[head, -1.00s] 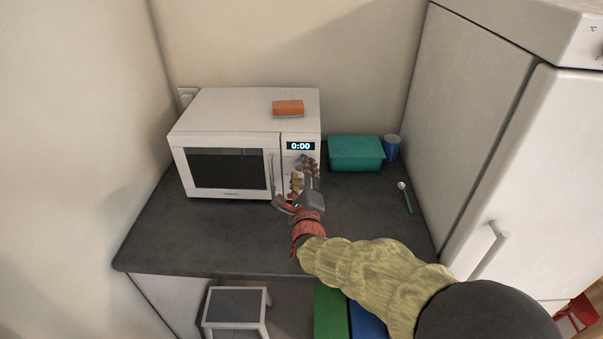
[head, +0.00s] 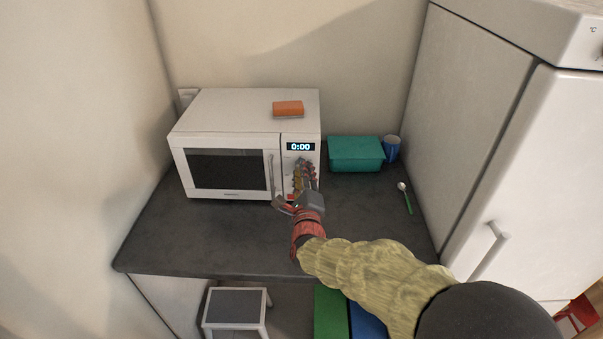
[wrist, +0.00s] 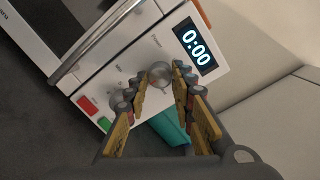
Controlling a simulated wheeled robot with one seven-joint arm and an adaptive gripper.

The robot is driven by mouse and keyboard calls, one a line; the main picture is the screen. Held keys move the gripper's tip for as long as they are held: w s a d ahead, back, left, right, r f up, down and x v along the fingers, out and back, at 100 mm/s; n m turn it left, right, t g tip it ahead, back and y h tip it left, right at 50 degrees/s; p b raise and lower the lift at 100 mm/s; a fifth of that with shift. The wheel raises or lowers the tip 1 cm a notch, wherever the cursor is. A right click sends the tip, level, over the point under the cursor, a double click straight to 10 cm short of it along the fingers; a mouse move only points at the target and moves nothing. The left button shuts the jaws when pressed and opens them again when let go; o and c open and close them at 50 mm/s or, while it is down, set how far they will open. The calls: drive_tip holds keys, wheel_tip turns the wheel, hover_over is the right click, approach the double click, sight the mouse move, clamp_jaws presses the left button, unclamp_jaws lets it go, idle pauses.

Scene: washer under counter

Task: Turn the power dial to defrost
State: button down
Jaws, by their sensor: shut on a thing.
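The white microwave (head: 232,115) stands on the dark counter, its display reading 0:00. In the wrist view, a round silver dial (wrist: 160,73) sits on its control panel, on the side nearer the display (wrist: 195,47). Another knob-like shape (wrist: 135,82) shows behind the left finger, partly hidden. In the head view, my gripper (head: 302,175) covers most of the panel below the display.
A red button (wrist: 88,105) and a green button (wrist: 104,124) lie lower on the panel. The door handle (head: 271,176) is just left of my gripper. A teal box (head: 355,153), blue cup (head: 392,149) and spoon (head: 406,199) are to the right. An orange sponge-like block (head: 288,108) lies on top.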

drive_tip(key=shift+a+r+n+g+h+p, duration=0.15)
drive_tip(key=shift+n+h+p, duration=0.65)
drive_tip(key=shift+n, duration=2.85)
drive_tip(key=shift+a+f+n+g+h+p, duration=0.15)
drive_tip(key=shift+n+p, duration=1.4)
drive_tip(key=shift+n, duration=2.15)
drive_tip(key=shift+r+n+g+h+p, duration=0.3)
drive_tip(key=shift+n+p, duration=0.85)
drive_tip(key=shift+n, duration=2.5)
drive_tip(key=shift+f, duration=0.15)
drive_tip(key=c, duration=1.5)
unclamp_jaws()
